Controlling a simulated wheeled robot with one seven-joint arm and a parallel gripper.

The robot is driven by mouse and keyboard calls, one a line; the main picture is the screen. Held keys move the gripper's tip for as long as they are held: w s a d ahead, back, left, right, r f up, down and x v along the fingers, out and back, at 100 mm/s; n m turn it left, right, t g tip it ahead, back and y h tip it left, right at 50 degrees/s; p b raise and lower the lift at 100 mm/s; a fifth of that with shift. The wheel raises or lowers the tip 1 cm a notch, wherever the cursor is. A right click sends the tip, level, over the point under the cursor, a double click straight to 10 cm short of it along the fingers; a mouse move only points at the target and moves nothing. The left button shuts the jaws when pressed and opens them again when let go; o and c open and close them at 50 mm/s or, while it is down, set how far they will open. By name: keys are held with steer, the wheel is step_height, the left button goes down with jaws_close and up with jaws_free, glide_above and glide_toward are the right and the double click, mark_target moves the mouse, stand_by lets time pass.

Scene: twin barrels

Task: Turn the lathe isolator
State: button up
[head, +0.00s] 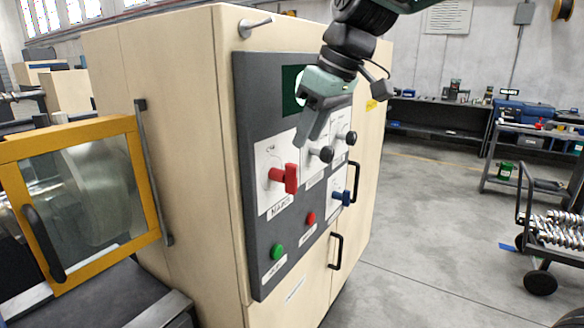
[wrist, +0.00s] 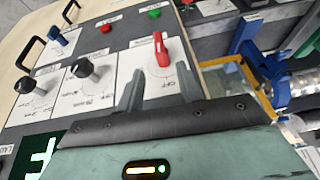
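The isolator is a red handle (head: 284,178) on a white plate, which I take to be the one with the label reading like "MAINS", on the dark panel of the beige cabinet. In the wrist view the red handle (wrist: 162,50) stands upright just beyond my fingertips, with "OFF" printed near it. My gripper (head: 309,138) is in front of the panel, above and slightly right of the red handle in the head view. In the wrist view my gripper (wrist: 160,76) has its two fingers apart with nothing between them. No contact with the handle shows.
The panel (head: 243,120) also carries a black knob (head: 326,154), another black knob (head: 350,137), a blue handle (head: 341,198), a green button (head: 277,251) and a red button (head: 311,218). A yellow-framed door (head: 70,135) is at left. Open floor (head: 430,230) lies right.

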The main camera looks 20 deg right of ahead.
mark_target(295, 165)
steer(key=p+x, duration=0.1)
steer(key=x, duration=0.8)
steer(key=shift+f+p, duration=0.2)
steer(key=shift+p, duration=0.15)
steer(key=shift+w, duration=0.1)
steer(key=c, duration=0.8)
